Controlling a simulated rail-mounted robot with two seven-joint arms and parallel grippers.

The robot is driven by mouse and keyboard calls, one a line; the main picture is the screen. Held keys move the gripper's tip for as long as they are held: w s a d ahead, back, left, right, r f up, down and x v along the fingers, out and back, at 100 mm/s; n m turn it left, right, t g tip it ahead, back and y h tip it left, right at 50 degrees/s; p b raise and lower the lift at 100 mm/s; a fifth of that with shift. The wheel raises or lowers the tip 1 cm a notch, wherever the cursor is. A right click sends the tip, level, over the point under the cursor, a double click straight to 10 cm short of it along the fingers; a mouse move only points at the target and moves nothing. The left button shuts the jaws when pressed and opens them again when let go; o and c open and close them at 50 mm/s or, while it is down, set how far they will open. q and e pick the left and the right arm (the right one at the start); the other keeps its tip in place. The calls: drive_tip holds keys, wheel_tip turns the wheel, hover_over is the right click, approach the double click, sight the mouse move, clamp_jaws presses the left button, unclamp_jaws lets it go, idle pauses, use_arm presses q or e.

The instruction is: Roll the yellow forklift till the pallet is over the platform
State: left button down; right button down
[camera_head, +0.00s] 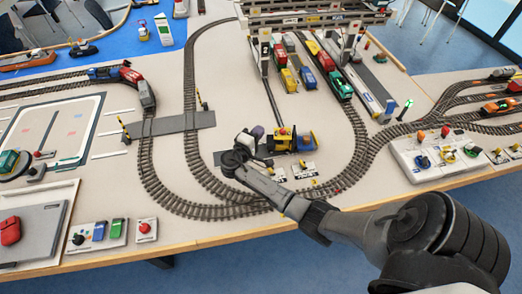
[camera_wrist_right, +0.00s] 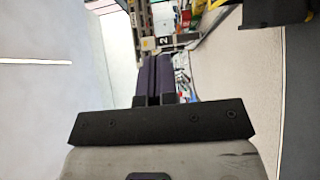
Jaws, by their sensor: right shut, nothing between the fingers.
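A small yellow vehicle (camera_head: 283,134), seemingly the forklift, stands on the table near the middle of the head view, with a blue part (camera_head: 306,140) on its right. A dark flat strip (camera_head: 224,157) lies around and under it; I cannot tell whether this is the platform. No pallet can be made out at this size. My right gripper (camera_head: 257,132) is just left of the yellow vehicle, its purple fingers shut and empty; I cannot tell whether they touch it. The wrist view shows the shut fingers (camera_wrist_right: 155,75). My left gripper is not in view.
Curved rail tracks (camera_head: 190,110) run left of and below the vehicle. Small white control boxes (camera_head: 303,169) stand in front of it. A gantry crane (camera_head: 310,18) spans several wagons behind. A larger control panel (camera_head: 435,155) is at the right.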

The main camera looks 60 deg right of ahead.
sight(277, 141)
wheel_tip(277, 141, down, 11)
drive_tip(key=b, duration=0.2)
drive_tip(key=shift+r+b, duration=0.1)
drive_tip(key=shift+b, duration=0.2)
drive_tip(key=shift+s+d+r, duration=0.15)
drive_tip(key=shift+s, duration=0.05)
drive_tip(key=shift+s+d, duration=0.2)
